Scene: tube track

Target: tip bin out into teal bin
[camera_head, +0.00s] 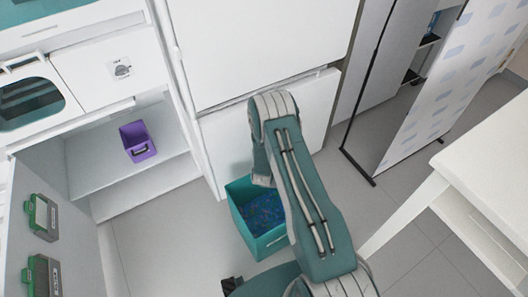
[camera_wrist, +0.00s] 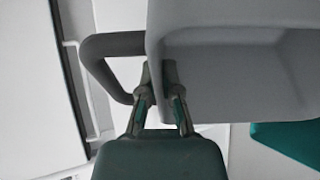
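A grey bin (camera_wrist: 240,75) with a dark loop handle (camera_wrist: 112,43) fills the upper right of the wrist view. It is tilted, and the part of its inside that shows looks bare. My gripper (camera_wrist: 159,78) is closed at the bin's left edge, where the handle joins it. The teal bin (camera_head: 272,244) stands on the floor in the head view, partly behind my arm. Small blue and mixed bits cover its bottom. A teal edge also shows at the right of the wrist view (camera_wrist: 290,140). In the head view my arm hides my gripper and the grey bin.
A purple bin (camera_head: 138,141) sits on a low shelf of the white cabinet at left. White cabinet doors (camera_head: 260,45) rise behind the teal bin. A white table (camera_head: 490,150) stands at right, and a patterned panel (camera_head: 445,80) behind it. Grey floor is clear left of the teal bin.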

